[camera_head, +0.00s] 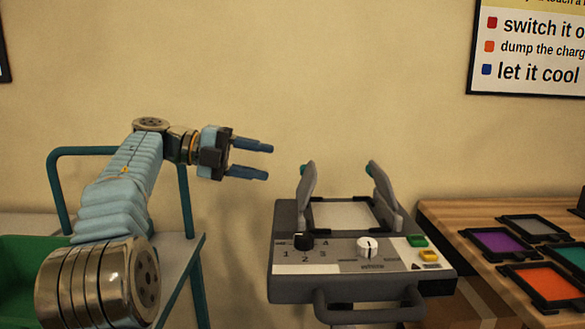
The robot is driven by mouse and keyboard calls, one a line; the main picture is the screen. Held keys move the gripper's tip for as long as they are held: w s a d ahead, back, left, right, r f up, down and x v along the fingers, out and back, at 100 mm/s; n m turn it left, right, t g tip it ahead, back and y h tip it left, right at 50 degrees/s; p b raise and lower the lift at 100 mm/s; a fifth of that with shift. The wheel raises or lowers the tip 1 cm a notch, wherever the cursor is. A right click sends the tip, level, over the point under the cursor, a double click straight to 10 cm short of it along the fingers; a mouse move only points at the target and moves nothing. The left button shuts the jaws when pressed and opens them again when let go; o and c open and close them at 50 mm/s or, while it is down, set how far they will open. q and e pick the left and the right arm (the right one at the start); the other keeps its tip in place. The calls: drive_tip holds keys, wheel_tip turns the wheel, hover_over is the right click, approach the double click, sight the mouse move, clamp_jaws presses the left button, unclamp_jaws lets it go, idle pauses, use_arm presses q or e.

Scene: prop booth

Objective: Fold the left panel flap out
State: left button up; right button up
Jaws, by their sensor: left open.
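The grey control panel (345,285) stands in the middle of the head view. Its left flap (306,184) stands nearly upright at the left of a pale plate (343,215). Its right flap (383,190) stands up on the other side, leaning. Each flap has a small green tab near its top. My left gripper (260,160) is open and empty. It points right, up and to the left of the left flap, apart from it in the picture. My right gripper is not in view.
A black knob (304,241), a white knob (367,246) and green and yellow buttons are on the panel front, above a grey handle (370,312). A wooden table (447,222) with coloured framed tiles is at right. A green bin (22,275) is at lower left.

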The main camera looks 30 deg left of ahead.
sight(306, 181)
use_arm(q)
drive_tip(key=x, duration=0.7)
drive_tip(key=shift+d, duration=0.15)
clamp_jaws()
drive_tip(key=shift+f, duration=0.1)
